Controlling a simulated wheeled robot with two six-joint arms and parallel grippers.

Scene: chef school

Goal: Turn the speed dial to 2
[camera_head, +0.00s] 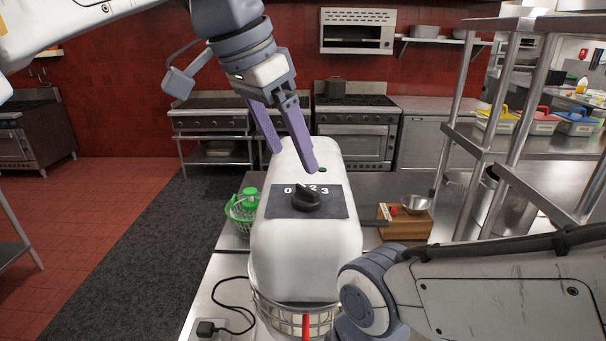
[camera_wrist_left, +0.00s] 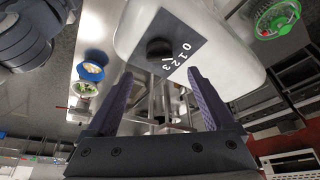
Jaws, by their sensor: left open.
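The white mixer (camera_head: 303,252) stands on the counter in front of me. On its top is a dark plate with the black speed dial (camera_head: 306,198) and white numbers 0 to 3. In the left wrist view the dial (camera_wrist_left: 159,48) and its numbers show clearly; the exact setting is hard to tell. My left gripper (camera_head: 294,162) is open and empty, above the mixer's far end. Its purple fingers (camera_wrist_left: 160,98) point toward the dial and are apart from it. My right arm comes in at the lower right; its gripper is not visible.
A green-and-white basket (camera_head: 243,212) stands left of the mixer. A wooden box (camera_head: 404,224) with a metal bowl (camera_head: 416,203) is to its right. A steel shelf rack (camera_head: 478,130) rises at the right. A black cable (camera_head: 233,306) lies at the front left.

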